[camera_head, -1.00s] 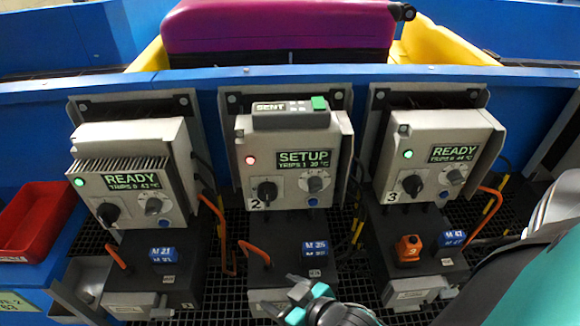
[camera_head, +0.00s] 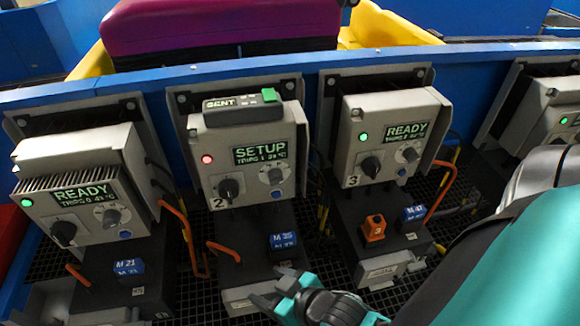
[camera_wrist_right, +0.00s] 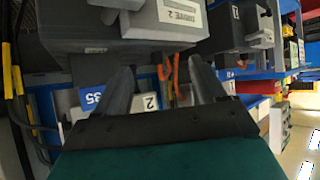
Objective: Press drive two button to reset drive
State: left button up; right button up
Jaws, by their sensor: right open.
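Drive two (camera_head: 244,150) is the middle grey box in the head view, marked 2. Its lamp (camera_head: 206,159) is red and its screen (camera_head: 261,154) reads SETUP. Below the screen are a black knob (camera_head: 228,190), a grey dial and a small blue button (camera_head: 276,193). My right gripper (camera_head: 274,288) is low in front of drive two's dark base, below the button and apart from it. In the wrist view, the right gripper (camera_wrist_right: 162,88) is open with nothing held; a DRIVE 2 label (camera_wrist_right: 180,12) shows beyond the fingers. My left gripper is out of view.
READY drives stand left (camera_head: 80,190) and right (camera_head: 392,140), with green lamps. A grey SENT device (camera_head: 240,103) sits on top of drive two. Orange handles (camera_head: 222,250), blue tags (camera_head: 283,242) and an orange piece (camera_head: 373,228) stick up around the bases.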

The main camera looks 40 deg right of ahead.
aim_at(277, 194)
jog(key=z, duration=1.1)
